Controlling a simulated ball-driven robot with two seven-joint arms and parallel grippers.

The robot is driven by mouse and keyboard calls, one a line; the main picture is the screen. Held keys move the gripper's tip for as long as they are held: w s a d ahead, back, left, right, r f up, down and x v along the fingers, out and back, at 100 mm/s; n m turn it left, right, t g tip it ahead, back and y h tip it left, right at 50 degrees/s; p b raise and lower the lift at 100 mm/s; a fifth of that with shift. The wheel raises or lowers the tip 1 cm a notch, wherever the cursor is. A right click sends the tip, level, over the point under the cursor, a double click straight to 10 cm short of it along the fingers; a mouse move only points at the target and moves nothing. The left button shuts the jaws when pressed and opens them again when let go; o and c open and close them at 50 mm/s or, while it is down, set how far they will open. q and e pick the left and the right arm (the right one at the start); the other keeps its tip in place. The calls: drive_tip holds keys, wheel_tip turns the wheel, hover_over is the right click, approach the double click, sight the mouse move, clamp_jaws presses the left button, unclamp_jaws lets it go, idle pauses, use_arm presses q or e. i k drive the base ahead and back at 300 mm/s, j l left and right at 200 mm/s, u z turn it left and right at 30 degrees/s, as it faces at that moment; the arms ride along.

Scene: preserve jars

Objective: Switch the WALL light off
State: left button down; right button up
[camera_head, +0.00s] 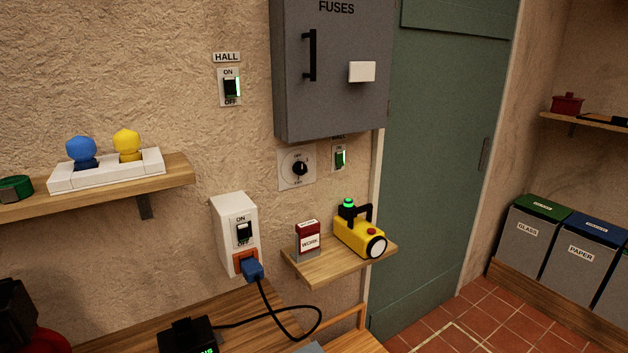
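A small wall switch (340,158) sits low beside the door frame, under the fuse box. The label above it (338,137) is partly covered by the box's lower edge and I cannot read its first letter for sure. A green strip glows along this switch's right side. A separate switch (231,87) labelled HALL, marked ON above and OFF below, is higher to the left, also with a green glow. Neither rocker's tilt is clear. I cannot make out either gripper in this view.
The grey fuse box (330,75) juts out above the low switch. A rotary knob (299,168) is just left of it. Below, a small shelf (335,262) holds a yellow lamp (357,236) and a red-topped WORK block (308,240). A white socket box (236,228) holds a blue plug.

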sight(339, 156)
drive_tip(key=i+l+u, duration=0.1)
drive_tip(key=u, duration=0.3)
drive_tip(key=i+l+u, duration=0.1)
drive_tip(key=u, duration=0.3)
drive_tip(key=i+l+u, duration=0.1)
drive_tip(key=u, duration=0.3)
drive_tip(key=i+l+u, duration=0.15)
drive_tip(key=l, duration=0.5)
drive_tip(key=i+l+u, duration=0.1)
drive_tip(key=l, duration=0.5)
drive_tip(key=i+l+u, duration=0.15)
drive_tip(key=l, duration=0.5)
